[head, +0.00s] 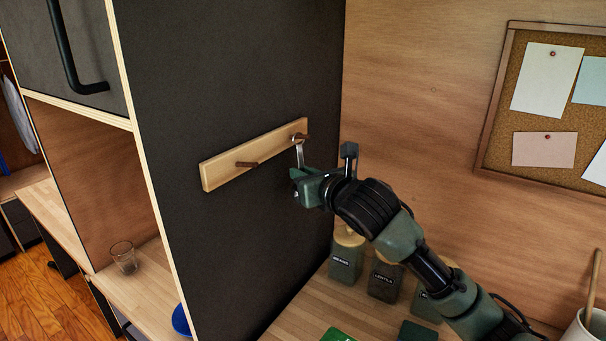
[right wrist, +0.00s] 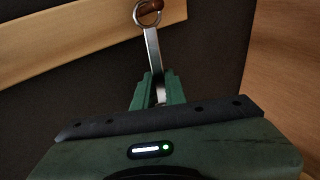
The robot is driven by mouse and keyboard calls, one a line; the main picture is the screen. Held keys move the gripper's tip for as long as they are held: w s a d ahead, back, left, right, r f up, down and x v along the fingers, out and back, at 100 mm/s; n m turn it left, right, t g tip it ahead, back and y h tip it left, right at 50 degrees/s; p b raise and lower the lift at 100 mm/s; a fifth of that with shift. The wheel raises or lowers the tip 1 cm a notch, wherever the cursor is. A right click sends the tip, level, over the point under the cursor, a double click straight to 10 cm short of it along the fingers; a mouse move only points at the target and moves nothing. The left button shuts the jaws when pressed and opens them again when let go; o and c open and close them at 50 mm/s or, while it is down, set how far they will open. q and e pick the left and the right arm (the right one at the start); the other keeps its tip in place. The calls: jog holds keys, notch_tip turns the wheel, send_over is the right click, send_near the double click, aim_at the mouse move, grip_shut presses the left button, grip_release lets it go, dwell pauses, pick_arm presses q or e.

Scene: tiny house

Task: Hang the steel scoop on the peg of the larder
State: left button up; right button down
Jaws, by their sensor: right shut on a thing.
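The steel scoop (head: 299,155) is held by its flat handle in my right gripper (head: 306,180), which is shut on it. In the right wrist view the handle (right wrist: 153,50) rises from between the fingers (right wrist: 157,90) to a ring at its top end. The brown right peg (right wrist: 153,6) shows inside this ring; the ring looks to be around the peg, but how far on I cannot tell. The right peg (head: 300,136) and a left peg (head: 247,164) stick out from a pale wooden rail (head: 220,173) on the larder's dark side (head: 235,70). The scoop's bowl is hidden. My left gripper is out of view.
Below my right arm, a wooden counter (head: 300,316) bears several labelled canisters (head: 345,262). A corkboard (head: 490,125) hangs on the right wall. A glass (head: 123,257) stands on a shelf at left. The left peg is bare.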

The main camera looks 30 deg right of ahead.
jog(key=shift+f, duration=0.2)
jog(key=c, duration=1.4)
grip_release()
